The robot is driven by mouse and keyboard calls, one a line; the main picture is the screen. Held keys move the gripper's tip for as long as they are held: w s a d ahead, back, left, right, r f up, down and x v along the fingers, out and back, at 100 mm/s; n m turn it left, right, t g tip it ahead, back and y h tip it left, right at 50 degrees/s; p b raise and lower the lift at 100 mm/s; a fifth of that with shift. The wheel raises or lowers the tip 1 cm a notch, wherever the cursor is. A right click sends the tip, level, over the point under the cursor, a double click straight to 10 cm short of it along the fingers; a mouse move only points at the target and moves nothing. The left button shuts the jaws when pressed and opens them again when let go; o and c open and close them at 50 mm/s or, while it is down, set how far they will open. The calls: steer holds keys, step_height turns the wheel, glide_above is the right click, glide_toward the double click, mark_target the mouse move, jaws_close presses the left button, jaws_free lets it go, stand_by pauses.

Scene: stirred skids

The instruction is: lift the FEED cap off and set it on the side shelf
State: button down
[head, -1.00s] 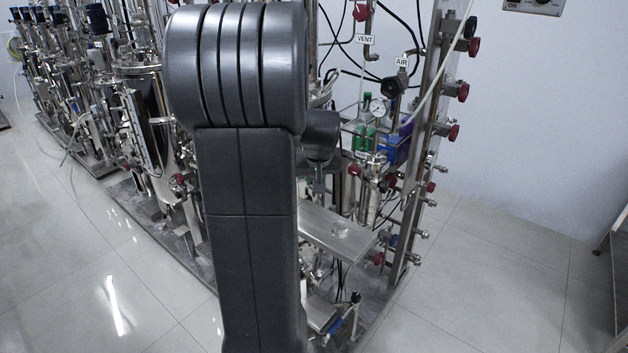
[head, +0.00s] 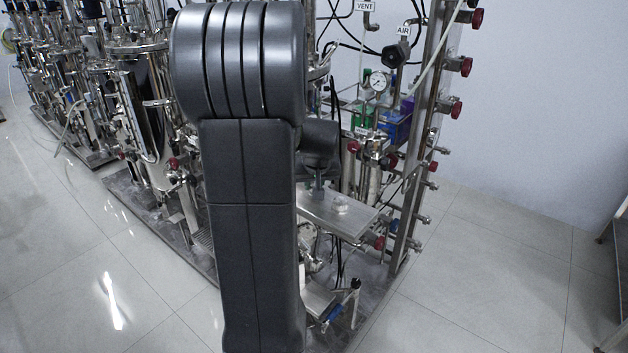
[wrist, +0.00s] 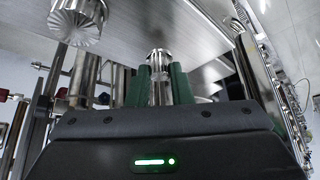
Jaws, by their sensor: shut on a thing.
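My gripper (wrist: 160,88) has its green fingers shut on a small shiny ridged metal cap (wrist: 159,58) in the wrist view. No label on it can be read, so I cannot tell from its look that it is the FEED cap. The side shelf (head: 355,224) is a flat metal plate in the head view, and its bare surface fills the top of the wrist view (wrist: 130,32). My gripper (head: 318,186) points down just over the shelf's rear-left part, mostly hidden by my arm. I cannot tell whether the held cap touches the shelf.
Another ridged metal cap (wrist: 78,25) is on the shelf, left of the held one in the wrist view; it also shows in the head view (head: 340,208). Pipes, red-knobbed valves (head: 456,109) and a gauge (head: 378,82) crowd behind and right. Floor at right is open.

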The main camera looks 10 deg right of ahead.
steer(key=shift+f+b, duration=0.55)
steer(key=shift+f, duration=0.15)
stand_by(0.4)
steer(key=c, duration=1.2)
jaws_free()
steer(key=shift+p+v, duration=1.95)
steer(key=shift+v, duration=1.6)
steer(key=shift+f, duration=0.1)
